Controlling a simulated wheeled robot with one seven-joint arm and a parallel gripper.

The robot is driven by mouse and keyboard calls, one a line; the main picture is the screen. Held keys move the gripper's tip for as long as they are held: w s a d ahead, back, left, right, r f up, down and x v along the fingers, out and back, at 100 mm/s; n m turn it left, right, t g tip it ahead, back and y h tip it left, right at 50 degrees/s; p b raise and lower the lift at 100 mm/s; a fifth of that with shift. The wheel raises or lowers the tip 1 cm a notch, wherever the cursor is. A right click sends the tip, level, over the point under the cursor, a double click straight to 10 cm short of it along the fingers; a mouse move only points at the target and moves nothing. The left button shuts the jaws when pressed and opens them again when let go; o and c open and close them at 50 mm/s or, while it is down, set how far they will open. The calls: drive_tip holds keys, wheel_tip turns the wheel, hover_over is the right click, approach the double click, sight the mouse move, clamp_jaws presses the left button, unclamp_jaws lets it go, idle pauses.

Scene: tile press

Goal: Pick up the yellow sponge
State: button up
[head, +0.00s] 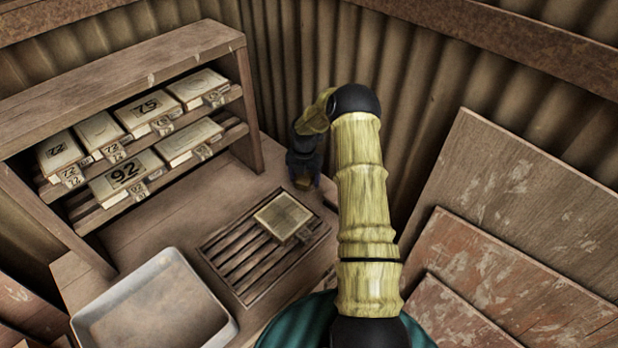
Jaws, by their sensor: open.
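My gripper (304,180) is at the end of my arm, pointing down over the far part of the bench, just behind the slatted rack. It is small and dark in the head view, and its fingers are open. A small yellow-brown block (302,184) shows at the fingertips, low near the bench top; it may be the yellow sponge. I cannot tell whether the fingers touch it, and the gripper hides part of it. No other sponge is clearly visible.
A slatted rack (232,268) holds a pale tile (283,214) with a tag. A white tray (213,287) stands front left. A wooden shelf (140,62) with several numbered tiles stands at left. Boards (505,195) lean at right against the corrugated wall (290,60).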

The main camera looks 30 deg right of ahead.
sight(304, 176)
drive_tip(key=c, duration=1.1)
wheel_tip(304, 176, up, 10)
drive_tip(key=shift+b, duration=0.9)
drive_tip(key=o, duration=0.4)
drive_tip(key=shift+c, duration=1.3)
